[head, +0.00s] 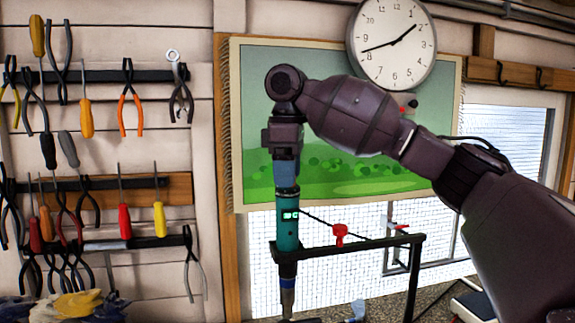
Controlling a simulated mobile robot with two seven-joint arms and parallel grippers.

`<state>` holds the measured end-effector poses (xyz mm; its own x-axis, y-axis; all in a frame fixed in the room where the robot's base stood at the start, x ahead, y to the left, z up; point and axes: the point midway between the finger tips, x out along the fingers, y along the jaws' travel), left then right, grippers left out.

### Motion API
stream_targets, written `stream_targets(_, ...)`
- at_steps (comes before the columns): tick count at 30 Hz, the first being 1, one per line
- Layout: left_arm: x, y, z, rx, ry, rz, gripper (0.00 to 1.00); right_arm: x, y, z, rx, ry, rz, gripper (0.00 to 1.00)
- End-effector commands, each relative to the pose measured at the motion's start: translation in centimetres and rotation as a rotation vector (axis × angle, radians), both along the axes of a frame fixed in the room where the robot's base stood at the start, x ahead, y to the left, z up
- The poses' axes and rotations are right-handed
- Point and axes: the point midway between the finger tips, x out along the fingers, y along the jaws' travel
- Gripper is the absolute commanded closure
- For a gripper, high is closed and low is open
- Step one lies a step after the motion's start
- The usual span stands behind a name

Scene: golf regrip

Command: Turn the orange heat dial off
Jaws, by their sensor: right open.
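My right arm comes in from the right, bends at an elbow and hangs straight down through a teal section with small lit marks. My right gripper (287,305) is at its lower end, low in the picture. It is open, and I see nothing held in it. I cannot make out an orange heat dial in this view. My left gripper is not in view.
A black metal frame (375,243) with a red knob (340,233) stands right beside my right arm. Pliers and screwdrivers hang on wall racks (110,76) at left. Gloves (72,304) lie at lower left. A clock (391,42) hangs above.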

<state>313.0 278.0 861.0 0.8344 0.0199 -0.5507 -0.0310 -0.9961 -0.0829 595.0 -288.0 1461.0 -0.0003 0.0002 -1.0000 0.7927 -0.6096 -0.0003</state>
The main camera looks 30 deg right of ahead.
Motion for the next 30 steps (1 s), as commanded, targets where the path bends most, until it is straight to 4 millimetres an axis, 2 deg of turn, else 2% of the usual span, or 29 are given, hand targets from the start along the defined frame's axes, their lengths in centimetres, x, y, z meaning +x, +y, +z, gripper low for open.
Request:
stream_targets(5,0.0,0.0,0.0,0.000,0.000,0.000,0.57,0.0,0.0,1.0,-0.001,-0.003,-0.001,0.40)
stream_targets(21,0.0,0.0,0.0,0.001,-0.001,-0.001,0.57,0.0,0.0,7.6,0.000,-0.004,-0.002,0.40)
stream_targets(30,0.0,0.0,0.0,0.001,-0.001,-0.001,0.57,0.0,0.0,10.2,0.000,-0.001,0.000,0.40)
